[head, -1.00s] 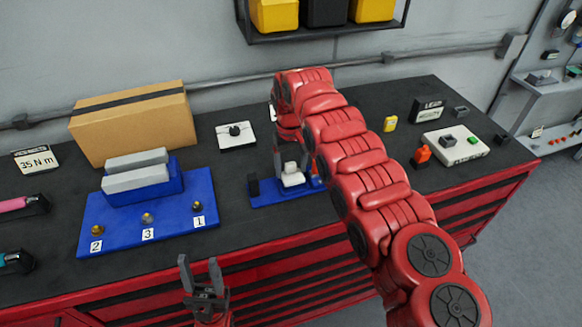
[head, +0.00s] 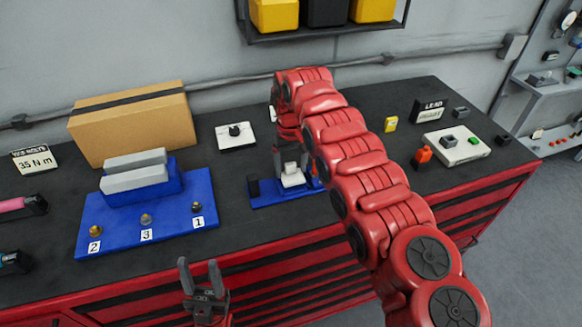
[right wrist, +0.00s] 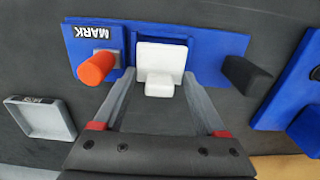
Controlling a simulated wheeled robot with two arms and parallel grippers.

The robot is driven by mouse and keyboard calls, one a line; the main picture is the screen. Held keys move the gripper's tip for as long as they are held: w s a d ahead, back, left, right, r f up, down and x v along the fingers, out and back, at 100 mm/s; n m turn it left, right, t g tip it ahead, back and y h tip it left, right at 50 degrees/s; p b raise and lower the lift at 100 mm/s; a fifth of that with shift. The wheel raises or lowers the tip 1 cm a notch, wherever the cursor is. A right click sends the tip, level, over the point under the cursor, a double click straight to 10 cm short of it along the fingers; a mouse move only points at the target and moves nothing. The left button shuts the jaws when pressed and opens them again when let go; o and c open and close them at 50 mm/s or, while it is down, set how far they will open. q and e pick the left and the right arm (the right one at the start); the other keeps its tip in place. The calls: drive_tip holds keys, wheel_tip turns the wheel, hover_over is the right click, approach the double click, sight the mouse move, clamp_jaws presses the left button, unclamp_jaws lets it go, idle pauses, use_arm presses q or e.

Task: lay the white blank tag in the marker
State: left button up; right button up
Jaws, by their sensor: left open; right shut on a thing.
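The white blank tag (head: 292,179) is between the fingers of my right gripper (head: 290,163), over the blue marker (head: 263,202). In the right wrist view the tag (right wrist: 161,62) is a white plate with a small raised block, and the fingers close on its sides. It overlaps the middle of the marker (right wrist: 212,45), which has a MARK label, an orange knob (right wrist: 96,68) and a dark block. Whether the tag touches the marker's seat is hard to tell. My left gripper (head: 201,268) is open and empty in front of the bench.
A blue stand (head: 180,222) with numbered pegs and grey bars is left of the marker, a cardboard box (head: 130,128) behind it. A white plate with a black knob (head: 236,137) stands behind the marker. A grey tray (right wrist: 42,117) lies near the orange knob.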

idle(0.4)
drive_tip(key=shift+b, duration=0.4)
drive_tip(key=shift+f+b, duration=0.55)
drive_tip(key=shift+f, duration=0.4)
drive_tip(key=o, duration=1.6)
drive_tip(key=shift+c, duration=0.2)
drive_tip(key=shift+r, duration=0.15)
